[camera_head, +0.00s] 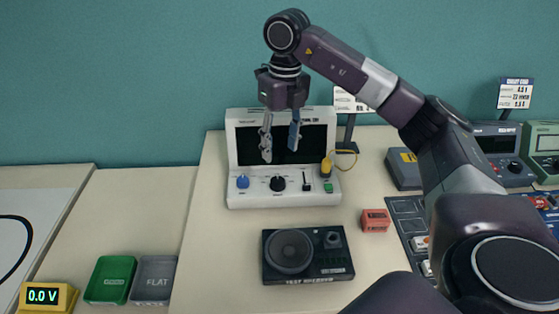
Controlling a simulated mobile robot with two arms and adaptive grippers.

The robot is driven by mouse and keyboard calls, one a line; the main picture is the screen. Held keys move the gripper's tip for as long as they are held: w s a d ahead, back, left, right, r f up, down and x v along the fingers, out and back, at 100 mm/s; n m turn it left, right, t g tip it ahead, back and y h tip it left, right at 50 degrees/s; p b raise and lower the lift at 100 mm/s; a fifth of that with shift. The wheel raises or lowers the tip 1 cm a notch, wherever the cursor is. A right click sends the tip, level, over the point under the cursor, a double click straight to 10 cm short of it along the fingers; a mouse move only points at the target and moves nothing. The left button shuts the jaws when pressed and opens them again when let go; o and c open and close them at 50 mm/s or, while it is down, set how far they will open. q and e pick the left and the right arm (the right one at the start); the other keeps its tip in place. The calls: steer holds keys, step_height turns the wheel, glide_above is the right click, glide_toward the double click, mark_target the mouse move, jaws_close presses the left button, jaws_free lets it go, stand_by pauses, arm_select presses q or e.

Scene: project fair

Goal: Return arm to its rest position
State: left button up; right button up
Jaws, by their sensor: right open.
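My right arm (410,110) comes in from the lower right, rises and bends over the table. Its right gripper (280,152) hangs pointing down, its two fingers apart with nothing between them. The fingers show in front of the dark screen of a white console (234,180). I cannot tell exactly how far the fingers are from the screen. My left gripper is not in this view.
In front lie a black speaker box (308,254) and a red block (375,220). Green (110,279) and grey (154,279) bins sit left. Instruments crowd the right.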

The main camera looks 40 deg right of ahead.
steer(key=shift+r, duration=0.85)
